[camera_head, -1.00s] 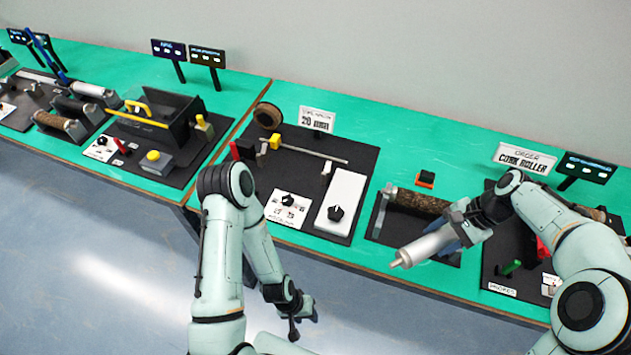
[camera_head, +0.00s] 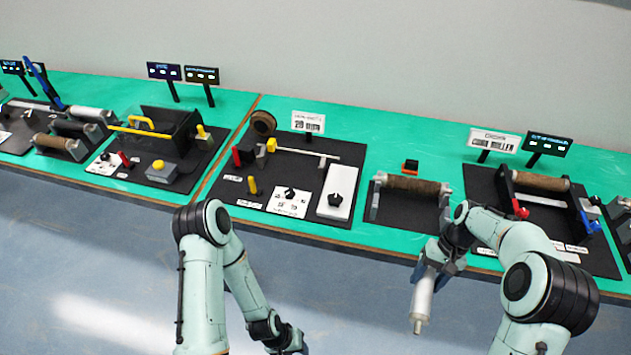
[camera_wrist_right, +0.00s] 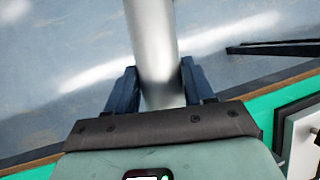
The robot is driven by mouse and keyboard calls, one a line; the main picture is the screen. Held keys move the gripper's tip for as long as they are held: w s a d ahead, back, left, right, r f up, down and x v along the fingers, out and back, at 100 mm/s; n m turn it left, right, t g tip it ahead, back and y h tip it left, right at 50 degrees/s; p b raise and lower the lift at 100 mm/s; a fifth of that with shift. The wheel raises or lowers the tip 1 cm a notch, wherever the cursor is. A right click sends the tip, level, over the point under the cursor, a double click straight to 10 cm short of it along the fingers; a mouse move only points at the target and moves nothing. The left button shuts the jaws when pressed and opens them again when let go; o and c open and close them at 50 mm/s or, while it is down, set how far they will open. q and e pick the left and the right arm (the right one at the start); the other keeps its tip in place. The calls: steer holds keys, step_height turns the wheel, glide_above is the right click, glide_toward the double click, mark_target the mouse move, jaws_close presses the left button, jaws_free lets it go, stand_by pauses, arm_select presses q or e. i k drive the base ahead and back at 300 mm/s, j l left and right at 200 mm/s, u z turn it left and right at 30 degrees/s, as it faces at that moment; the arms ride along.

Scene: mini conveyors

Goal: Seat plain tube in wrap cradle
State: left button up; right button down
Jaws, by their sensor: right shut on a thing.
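The plain grey tube (camera_head: 422,299) is in my right gripper (camera_head: 430,272), over the floor in front of the bench. Its free end, with a thin stub, points down toward the camera. In the right wrist view the tube (camera_wrist_right: 154,40) stands between the two dark blue fingers (camera_wrist_right: 153,88), which are shut on it. My left gripper (camera_head: 291,345) hangs low over the floor, and its jaws are too small to read. The wrap station mat (camera_head: 315,228) has a cork tape roll (camera_head: 263,123) and a red block (camera_head: 243,154); I cannot make out the cradle clearly.
A cork-covered roller (camera_head: 413,185) sits in a stand to the right of that mat. The green bench edge (camera_head: 350,249) runs between the tube and the stations.

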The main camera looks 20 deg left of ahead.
mark_target(283, 167)
steer(key=k+u, duration=0.2)
steer(key=u, duration=0.2)
steer(key=k+j+u, duration=0.1)
steer(key=u, duration=0.25)
steer(key=k+l+u, duration=0.1)
steer(key=l+u, duration=0.4)
steer(key=l, duration=0.1)
